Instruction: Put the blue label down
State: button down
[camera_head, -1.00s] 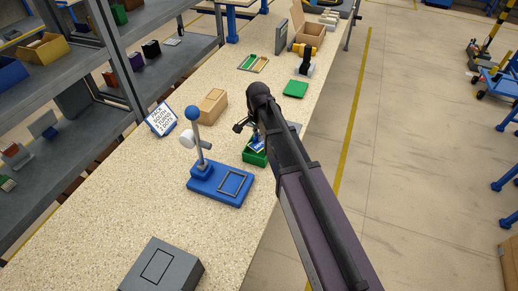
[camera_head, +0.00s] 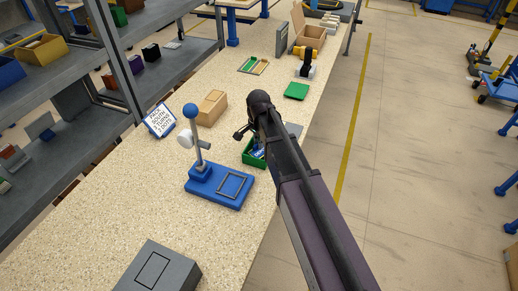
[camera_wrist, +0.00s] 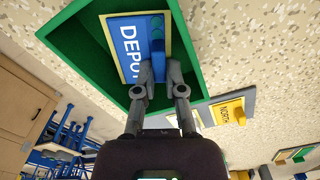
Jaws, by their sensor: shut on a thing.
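The blue label (camera_wrist: 128,45), with a cream border, a blue grip block and letters reading "DEPO", is in the wrist view. My gripper (camera_wrist: 158,74) is shut on its blue grip block; the fingers cover part of the lettering. The label is over or inside a green tray (camera_wrist: 82,42); I cannot tell whether it touches the tray's floor. In the head view the label (camera_head: 258,154) shows as a small blue patch within the green tray (camera_head: 247,160), partly hidden by my arm. My gripper's fingertips are hidden there.
A blue stand (camera_head: 205,194) with a post and a square frame stands left of the tray. A cardboard box (camera_head: 212,107) and a sign (camera_head: 160,120) are behind it. A yellow "NORTH" piece (camera_wrist: 228,112) lies beside the tray. A grey box (camera_head: 158,270) is in front.

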jog(key=shift+f+b, duration=0.45)
jog(key=shift+f, duration=0.3)
jog(key=shift+f, duration=0.2)
jog(key=c, duration=1)
grip_release()
jog(key=shift+r, duration=0.2)
notch_tip(320, 180, up, 12)
jog(key=p, duration=1.2)
jog(key=s+d+n, duration=0.4)
jog(key=s+d, duration=0.3)
jog(key=d, duration=0.3)
jog(key=s+d+n, duration=0.4)
jog(key=s+d, duration=0.4)
jog(key=d, duration=0.2)
jog(key=shift+d, duration=0.15)
